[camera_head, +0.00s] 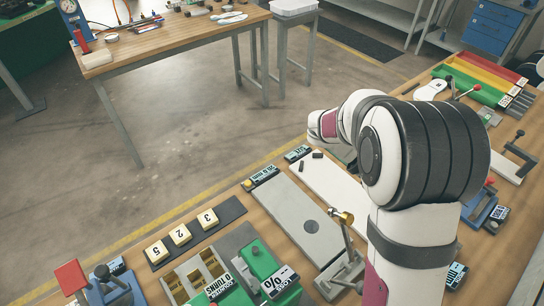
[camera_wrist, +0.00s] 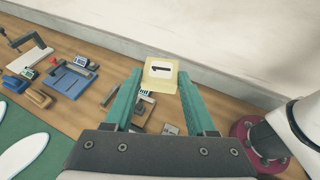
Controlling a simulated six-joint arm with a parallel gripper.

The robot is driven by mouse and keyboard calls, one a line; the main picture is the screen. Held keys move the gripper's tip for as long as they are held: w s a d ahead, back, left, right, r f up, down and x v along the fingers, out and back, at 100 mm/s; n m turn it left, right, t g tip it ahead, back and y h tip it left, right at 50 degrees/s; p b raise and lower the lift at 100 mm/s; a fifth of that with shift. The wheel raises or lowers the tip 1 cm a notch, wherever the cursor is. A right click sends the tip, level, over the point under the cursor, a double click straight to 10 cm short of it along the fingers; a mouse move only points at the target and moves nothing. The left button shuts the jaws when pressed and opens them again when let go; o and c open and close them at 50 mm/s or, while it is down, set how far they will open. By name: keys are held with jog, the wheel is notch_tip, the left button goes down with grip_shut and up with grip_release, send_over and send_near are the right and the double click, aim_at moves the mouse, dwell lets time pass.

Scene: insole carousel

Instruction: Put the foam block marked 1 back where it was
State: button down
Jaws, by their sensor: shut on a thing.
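The pale yellow foam block marked 1 (camera_wrist: 160,76) is between the tips of my gripper's two teal fingers (camera_wrist: 161,88) in the wrist view. The gripper is shut on it and holds it up in the air, its marked face towards the camera. In the head view the gripper and this block are hidden by my arm. A dark strip (camera_head: 233,209) on the bench carries foam blocks marked 5 (camera_head: 157,252), 2 (camera_head: 180,235) and 3 (camera_head: 208,218) in a row. The strip's right end, beside block 3, is bare.
Behind the strip is open floor. A green fixture (camera_head: 262,265) with labels stands in front of it, and a grey plate (camera_head: 300,215) with a lever clamp (camera_head: 345,245) lies to the right. Blue fixtures (camera_wrist: 68,80) show in the wrist view.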

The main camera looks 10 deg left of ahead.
jog(key=s+a+f+m+g+y, duration=0.3)
jog(key=a+m+g+y, duration=0.15)
jog(key=m+y, duration=0.4)
jog(key=s+a+f+m+g+y, duration=0.3)
jog(key=s+a+f+m+y, duration=0.15)
jog(key=m+y, duration=0.4)
jog(key=w+a+m+t+y, duration=0.4)
jog(key=w+a+m+t, duration=0.15)
jog(key=w+m, duration=0.2)
jog(key=w+a+m+t+y, duration=0.45)
jog(key=w+m+t, duration=0.25)
jog(key=w, duration=0.2)
send_over(241, 209)
jog(key=shift+n+g, duration=0.3)
jog(key=shift+n, duration=0.05)
notch_tip(241, 209, down, 13)
jog(key=shift+d+r, duration=0.1)
notch_tip(241, 209, down, 4)
jog(key=shift+f, duration=0.1)
